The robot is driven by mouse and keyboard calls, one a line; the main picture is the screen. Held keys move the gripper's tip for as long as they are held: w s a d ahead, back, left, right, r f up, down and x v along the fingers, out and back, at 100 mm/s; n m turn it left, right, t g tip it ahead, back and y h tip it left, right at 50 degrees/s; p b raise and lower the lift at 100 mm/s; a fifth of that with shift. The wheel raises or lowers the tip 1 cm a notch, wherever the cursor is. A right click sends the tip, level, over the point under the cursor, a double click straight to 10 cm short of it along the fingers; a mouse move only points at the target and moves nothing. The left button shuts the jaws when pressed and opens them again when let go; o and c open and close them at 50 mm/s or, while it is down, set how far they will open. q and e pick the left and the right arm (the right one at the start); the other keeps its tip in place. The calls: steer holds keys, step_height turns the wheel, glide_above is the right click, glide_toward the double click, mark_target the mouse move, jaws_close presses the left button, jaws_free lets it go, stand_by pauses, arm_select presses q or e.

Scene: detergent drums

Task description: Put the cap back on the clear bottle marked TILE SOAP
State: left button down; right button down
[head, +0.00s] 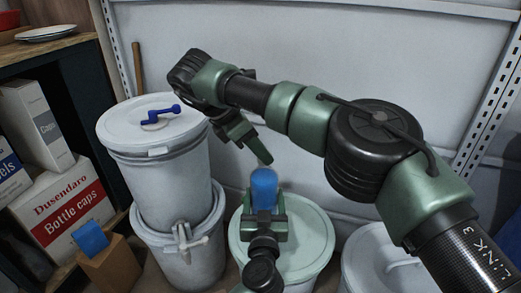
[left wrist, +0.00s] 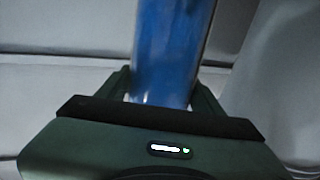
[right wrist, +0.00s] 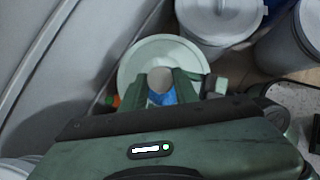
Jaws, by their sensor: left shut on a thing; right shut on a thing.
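A clear bottle with blue contents (head: 263,187) stands upright in my left gripper (head: 265,207), which is shut on it above a pale drum lid. The blue bottle also fills the middle of the left wrist view (left wrist: 168,45); no marking on it can be read. My right gripper (head: 264,158) reaches over from the right, its fingers pointing down just above the bottle's top. In the right wrist view it is shut on a small round grey cap (right wrist: 160,77), with the blue bottle (right wrist: 162,97) showing below. The fingers hide the cap in the head view. Whether cap and bottle touch cannot be told.
Below is a drum with a pale green lid (head: 304,224). A stacked white tub (head: 157,180) with a blue-handled lid stands left, above a drum with a tap. A lidded drum (head: 385,262) is at right. A shelf with cartons (head: 68,210) is at far left.

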steer(key=c, duration=1.1)
jaws_free()
steer(key=shift+r, duration=2.25)
steer(key=shift+n, duration=0.3)
